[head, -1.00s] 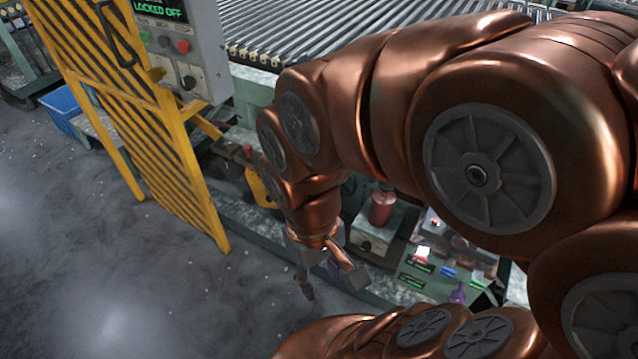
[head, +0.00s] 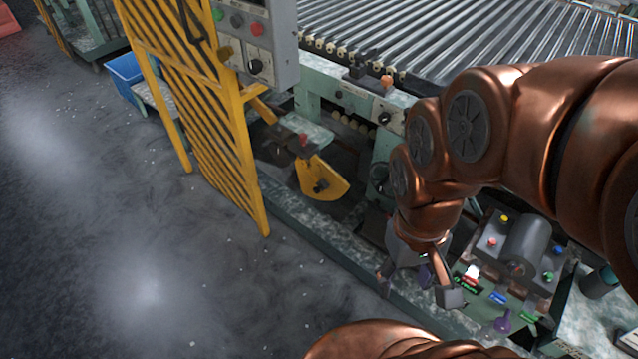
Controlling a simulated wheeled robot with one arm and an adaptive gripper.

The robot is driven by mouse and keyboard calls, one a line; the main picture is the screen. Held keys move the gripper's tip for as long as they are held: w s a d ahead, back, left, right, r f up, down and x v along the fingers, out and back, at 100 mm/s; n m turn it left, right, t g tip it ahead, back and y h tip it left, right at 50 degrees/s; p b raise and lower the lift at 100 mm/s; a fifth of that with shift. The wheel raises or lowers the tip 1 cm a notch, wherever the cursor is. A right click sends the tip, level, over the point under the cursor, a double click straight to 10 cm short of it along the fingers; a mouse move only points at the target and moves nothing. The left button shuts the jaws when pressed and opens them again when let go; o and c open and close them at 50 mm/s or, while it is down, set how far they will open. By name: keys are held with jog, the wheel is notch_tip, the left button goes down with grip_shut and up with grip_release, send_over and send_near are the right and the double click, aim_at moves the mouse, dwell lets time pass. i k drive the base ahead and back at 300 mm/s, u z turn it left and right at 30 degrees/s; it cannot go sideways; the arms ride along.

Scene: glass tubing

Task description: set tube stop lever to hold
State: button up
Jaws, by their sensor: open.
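No readable label marks the tube stop lever, so I cannot tell which control it is. A lever with a red knob (head: 303,141) stands by a yellow curved plate (head: 322,181) under the roller bed. A small orange-topped handle (head: 386,82) sits on the green frame at the bed's near edge. My gripper (head: 418,286) is open and empty. It points down beside a green control panel, to the right of and nearer than both levers. It appears apart from them.
A yellow striped guard (head: 205,125) with a grey control box (head: 262,45) stands to the left. The green panel (head: 470,315) with coloured buttons and a grey cylinder (head: 527,243) lies right of my gripper. Open floor (head: 150,270) is at the lower left.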

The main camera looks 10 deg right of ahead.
aim_at(350, 109)
jog(key=u, duration=0.55)
jog(key=k, duration=0.25)
jog(key=u, duration=0.65)
jog(key=i, duration=1)
